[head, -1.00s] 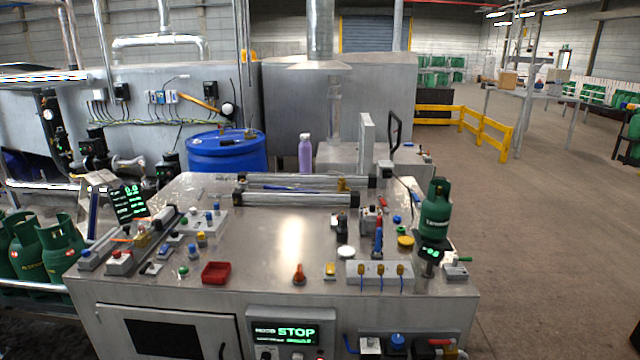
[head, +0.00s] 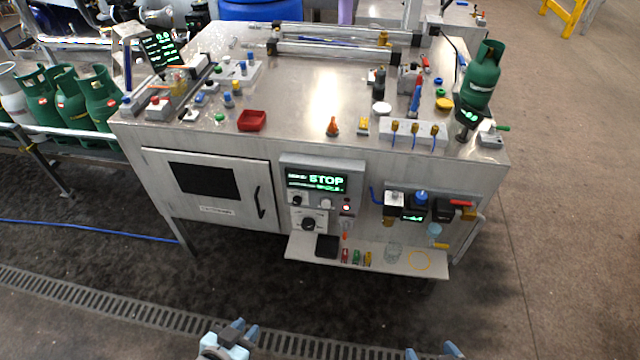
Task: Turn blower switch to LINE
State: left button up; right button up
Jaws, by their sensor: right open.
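The STOP display (head: 317,181) sits on the control panel (head: 289,163) on the front of the steel bench. Below it are a small black knob (head: 297,200), a grey knob (head: 326,204) and a larger round black rotary switch (head: 308,223). The labels are too small to read, so I cannot tell which is the blower switch or where it points. My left gripper (head: 239,333) is at the bottom edge, well below the panel; its jaw gap is unclear. My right gripper (head: 432,352) is at the bottom edge further right, open with spread fingertips, touching nothing.
A shelf (head: 300,247) with small items juts out under the panel. Valves (head: 421,198) with a red handle are to its right. A door (head: 215,190) with a black handle is to its left. The floor between grippers and bench is clear, with a drain grate (head: 110,312).

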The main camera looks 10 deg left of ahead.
aim_at(297, 201)
jog(key=j, duration=0.85)
jog(key=i+j+z, duration=0.1)
jog(key=j, duration=0.7)
jog(key=i+j, duration=0.1)
jog(key=j, duration=0.25)
jog(key=i+j, duration=0.1)
jog(key=j, duration=0.3)
jog(key=i+j+z, duration=0.1)
jog(key=j, duration=0.25)
jog(key=i+j, duration=0.35)
